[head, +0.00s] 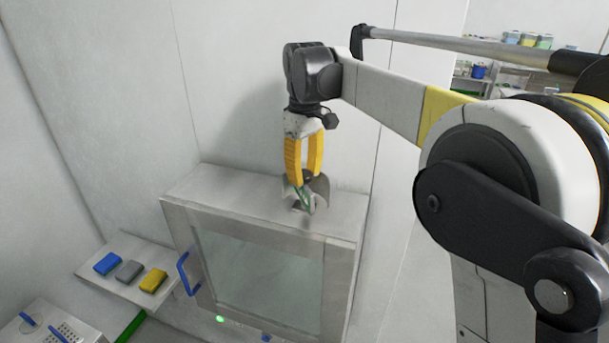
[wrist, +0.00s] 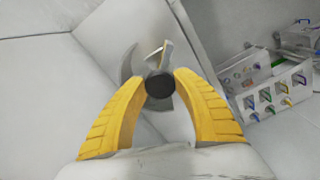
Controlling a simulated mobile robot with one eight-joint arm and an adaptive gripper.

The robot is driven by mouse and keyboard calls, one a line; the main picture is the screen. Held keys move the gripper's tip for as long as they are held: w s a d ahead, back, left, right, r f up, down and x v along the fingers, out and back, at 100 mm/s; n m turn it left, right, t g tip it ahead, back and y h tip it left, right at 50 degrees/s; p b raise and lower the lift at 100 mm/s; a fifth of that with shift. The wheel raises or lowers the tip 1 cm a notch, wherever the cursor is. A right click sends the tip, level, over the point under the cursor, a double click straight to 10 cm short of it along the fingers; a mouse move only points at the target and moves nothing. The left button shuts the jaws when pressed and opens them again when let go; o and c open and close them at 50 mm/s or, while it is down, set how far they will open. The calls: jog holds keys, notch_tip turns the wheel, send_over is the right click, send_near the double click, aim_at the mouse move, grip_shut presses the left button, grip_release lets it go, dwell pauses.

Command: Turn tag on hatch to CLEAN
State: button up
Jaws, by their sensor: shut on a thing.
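The hatch (head: 258,263) is a pale box on the wall with a glass door and a blue handle (head: 186,272) at its left. The tag (head: 319,187) is a grey, curved piece with a little green showing, on top of the hatch near its right part. In the wrist view the tag (wrist: 130,64) shows as a grey crescent with a pale upright flap and a black round knob (wrist: 159,85). My gripper (head: 304,178) points down at the tag, its yellow fingers shut on the knob. The wrist view shows the fingertips (wrist: 161,80) on either side of it. I cannot read any word on the tag.
A shelf (head: 128,288) left of the hatch holds a blue, a grey and a yellow block. A green light (head: 219,319) shows below the door. Shelving with coloured containers stands at the far right back. The wall rises close behind the hatch.

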jog(key=n, duration=0.4)
jog(key=shift+n, duration=0.3)
jog(key=shift+w+n+b, duration=0.1)
jog(key=shift+n+b, duration=0.3)
jog(key=shift+n, duration=2.2)
jog(key=o, duration=1.2)
notch_tip(320, 180, up, 12)
